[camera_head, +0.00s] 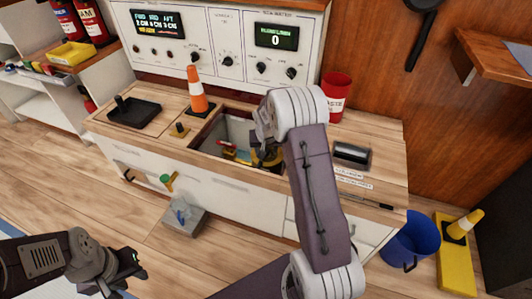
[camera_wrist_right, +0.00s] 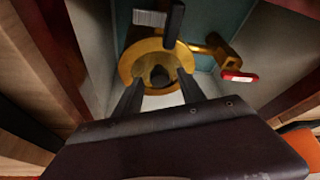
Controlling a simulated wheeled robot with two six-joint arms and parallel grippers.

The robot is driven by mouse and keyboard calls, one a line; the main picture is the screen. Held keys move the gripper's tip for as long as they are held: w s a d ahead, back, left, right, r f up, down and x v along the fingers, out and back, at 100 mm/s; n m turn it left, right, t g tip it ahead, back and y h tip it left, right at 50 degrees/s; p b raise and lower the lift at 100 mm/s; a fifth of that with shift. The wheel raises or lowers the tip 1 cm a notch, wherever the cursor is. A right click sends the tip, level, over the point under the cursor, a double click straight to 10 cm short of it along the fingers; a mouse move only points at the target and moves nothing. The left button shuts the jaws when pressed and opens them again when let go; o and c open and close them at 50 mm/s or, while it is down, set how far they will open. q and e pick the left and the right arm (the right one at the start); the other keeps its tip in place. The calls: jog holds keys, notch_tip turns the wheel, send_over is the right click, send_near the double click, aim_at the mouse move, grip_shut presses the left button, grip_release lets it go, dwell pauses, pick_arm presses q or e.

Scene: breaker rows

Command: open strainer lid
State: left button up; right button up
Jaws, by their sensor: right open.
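A round yellow strainer lid (camera_wrist_right: 131,66) with a dark knob (camera_wrist_right: 160,74) in its middle lies below my right gripper in the right wrist view. A dark upright bar (camera_wrist_right: 173,24) overlaps its far edge. My right gripper (camera_wrist_right: 160,88) is open, one finger to each side of the knob, apparently not closed on it. In the head view my right gripper (camera_head: 264,150) reaches into the open well (camera_head: 208,142) in the counter, and my arm and gripper hide most of the strainer. My left gripper (camera_head: 134,262) hangs empty above the floor at lower left.
A yellow pipe with a red-handled lever (camera_wrist_right: 240,76) lies right of the lid, in the well. Pale well walls stand close on both sides. An orange cone (camera_head: 196,92), a black tray (camera_head: 134,112) and a red bin (camera_head: 335,98) stand on the counter.

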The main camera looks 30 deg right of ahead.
jog(key=shift+c, duration=0.2)
grip_shut()
dwell(1.2)
